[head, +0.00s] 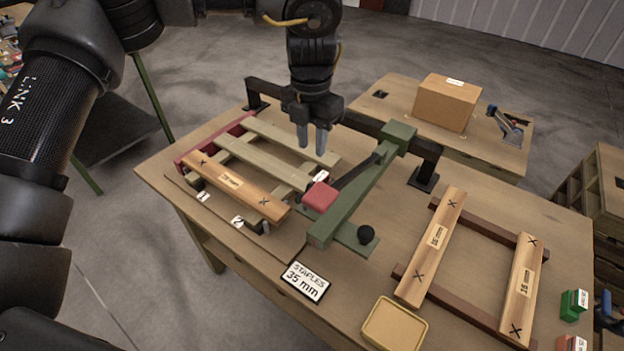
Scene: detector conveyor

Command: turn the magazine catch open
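A green stapling machine (350,200) stands across the middle of the table, with a long arm running from a post at the back. A red block (319,197) is on its left side, and a black round knob (365,234) sits at its front right. I cannot tell for certain which part is the magazine catch. My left gripper (312,140) hangs fingers down above the slats, behind and above the red block and apart from the machine. Its fingers show a narrow gap with nothing between them. My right gripper is not in view.
A slatted wooden frame (258,152) lies left of the machine, with a labelled board (232,183) across it. Two boards on dark rails (436,240) lie right. A yellow tray (394,325) and a staples sign (304,281) are in front. A cardboard box (446,103) stands behind.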

